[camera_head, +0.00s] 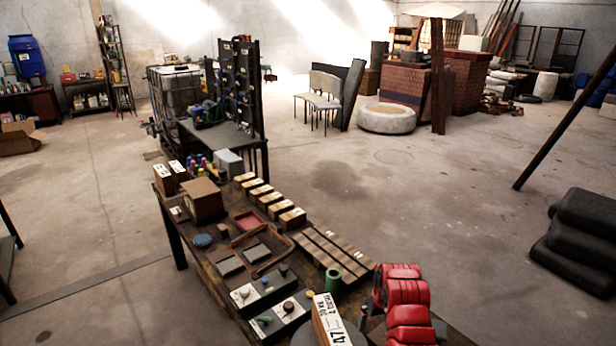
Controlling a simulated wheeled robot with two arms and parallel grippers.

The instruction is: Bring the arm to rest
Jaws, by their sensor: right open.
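My right gripper (404,306), red with dark parts, is at the bottom of the head view, right of the workbench's near end. Its jaws are open, and I see nothing held between them. Its fingertips are hard to make out from this angle. A pale block with a printed label, "47" (332,322), stands just left of it; I cannot tell whether they touch. My left gripper is not in view.
The workbench (210,268) holds control boxes with knobs (262,290), a green cylinder (333,281), labelled wooden blocks (293,217), long slats (335,252) and a cardboard box (204,200). Black stacked bags (580,240) lie at right. The floor between is clear.

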